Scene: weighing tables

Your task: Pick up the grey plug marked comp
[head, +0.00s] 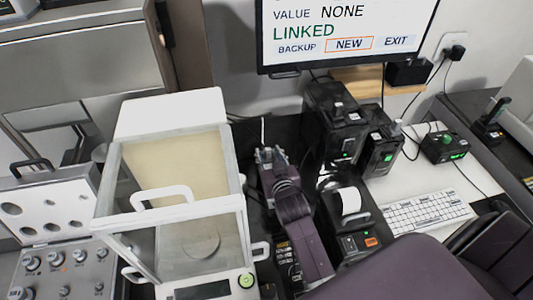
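I cannot make out a grey plug marked comp; no such marking is readable in the head view. A small pale plug-like piece (397,128) sits on top of a black box with a green light, and another (338,106) sits on the taller black box to its left. My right gripper (268,154) is low over the dark table, between the balance and the black boxes. Its fingertips are small and dark, so I cannot tell whether it is open or holds something. A thin pale cable (262,130) shows just beyond it. My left gripper is not in view.
A glass-sided balance (188,267) stands left of my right gripper. A small printer (355,235) with a paper roll, a keyboard (428,211) and a green-button box (445,147) are at right. A monitor (345,58) hangs behind. Free room around the gripper is narrow.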

